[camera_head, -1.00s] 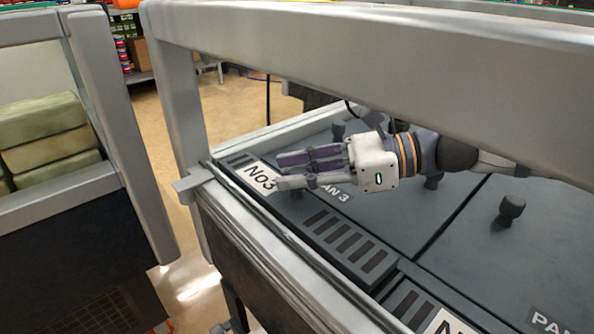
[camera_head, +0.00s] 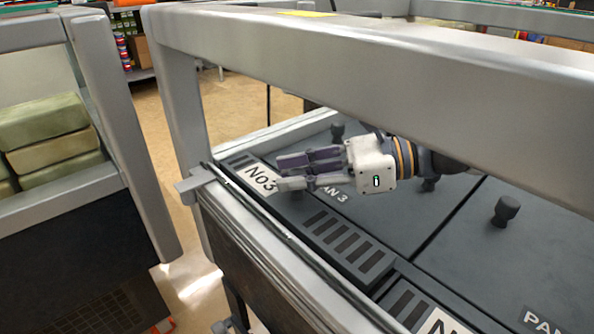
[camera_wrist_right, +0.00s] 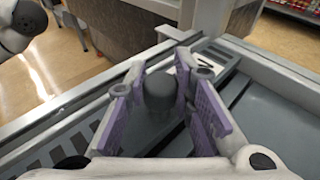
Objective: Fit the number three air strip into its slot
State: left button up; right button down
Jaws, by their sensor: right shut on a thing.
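The number three air strip (camera_head: 318,222) is a long dark grey bar with slotted ends and a white "No3" label. It lies along the front edge of the dark deck, beside the panel marked PAN 3. I cannot tell whether it sits flush in its slot. My right gripper (camera_head: 290,173) is over the strip near the label, fingers pointing left. In the right wrist view, my right gripper (camera_wrist_right: 160,105) is shut on a dark round knob (camera_wrist_right: 159,90), which appears to be the strip's. The fingers hide the strip's middle in the head view.
A thick grey frame beam (camera_head: 380,55) crosses above the deck, with a post (camera_head: 178,110) at left. Dark knobs (camera_head: 507,210) stand on the panels. Another slotted strip (camera_head: 408,305) lies at lower right. Green blocks (camera_head: 45,140) sit in a frame at left.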

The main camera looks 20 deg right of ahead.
jog(key=shift+f+b, duration=0.75)
jog(key=shift+f, duration=0.8)
jog(key=c, duration=1.3)
grip_release()
jog(key=v, duration=1.2)
